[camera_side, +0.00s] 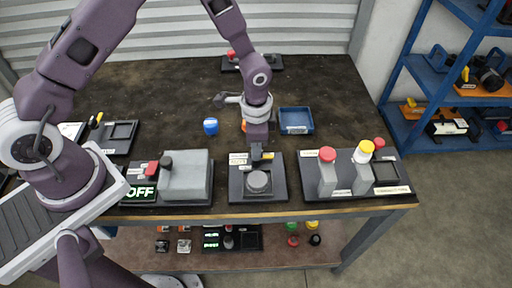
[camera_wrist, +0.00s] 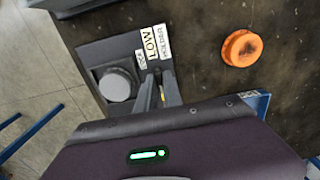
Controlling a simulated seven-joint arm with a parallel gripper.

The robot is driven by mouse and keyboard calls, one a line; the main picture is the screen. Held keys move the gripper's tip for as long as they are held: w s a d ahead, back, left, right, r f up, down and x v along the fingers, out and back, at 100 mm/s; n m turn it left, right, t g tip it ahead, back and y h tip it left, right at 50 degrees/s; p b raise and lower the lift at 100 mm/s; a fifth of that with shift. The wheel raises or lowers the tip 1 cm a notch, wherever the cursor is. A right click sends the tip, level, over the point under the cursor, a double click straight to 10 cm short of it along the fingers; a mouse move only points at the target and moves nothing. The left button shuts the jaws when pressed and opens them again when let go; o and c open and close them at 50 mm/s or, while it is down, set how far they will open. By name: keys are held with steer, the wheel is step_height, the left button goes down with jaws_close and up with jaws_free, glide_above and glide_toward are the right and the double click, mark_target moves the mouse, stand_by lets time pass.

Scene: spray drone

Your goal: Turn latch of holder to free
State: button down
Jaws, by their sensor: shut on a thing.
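The holder (camera_side: 238,187) is a dark square plate at the table's front edge, with white labels at its back. A round grey piece (camera_side: 258,181) sits in it. In the wrist view the holder (camera_wrist: 96,52) has the round grey piece (camera_wrist: 116,84) beside my fingers. My gripper (camera_side: 262,157) reaches down over the back part of the holder. In the wrist view my gripper (camera_wrist: 158,88) is shut on the latch, which the fingers mostly hide. A small yellow mark shows by the fingers. The latch's exact angle cannot be told.
A grey box unit (camera_side: 186,174) with a green OFF display stands left of the holder. A station (camera_side: 340,190) with red- and yellow-capped posts stands right. Behind are a blue tray (camera_side: 296,121), a blue cap (camera_side: 210,127) and an orange round piece (camera_wrist: 241,48).

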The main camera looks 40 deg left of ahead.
steer(key=shift+d, duration=0.1)
stand_by(0.3)
steer(key=c, duration=1.5)
jaws_free()
step_height(320, 180, up, 7)
steer(key=shift+r, duration=0.1)
steer(key=s+a+r+n+t, duration=0.1)
steer(key=s+a+r+n, duration=0.15)
steer(key=r, duration=0.65)
steer(key=s+a+r+n+t, duration=0.2)
steer(key=s+a+r, duration=0.15)
steer(key=r, duration=0.45)
steer(key=s+r+n+t, duration=0.1)
steer(key=s+r, duration=0.1)
steer(key=s, duration=0.3)
steer(key=s+a+r+n, duration=0.1)
steer(key=s+r+n, duration=0.1)
steer(key=s, duration=0.3)
steer(key=s+r+n+t, duration=0.1)
steer(key=s+r, duration=0.2)
steer(key=s, duration=0.3)
steer(key=shift+a+n+t, duration=0.25)
steer(key=shift+a+t, duration=0.05)
steer(key=shift+a, duration=0.1)
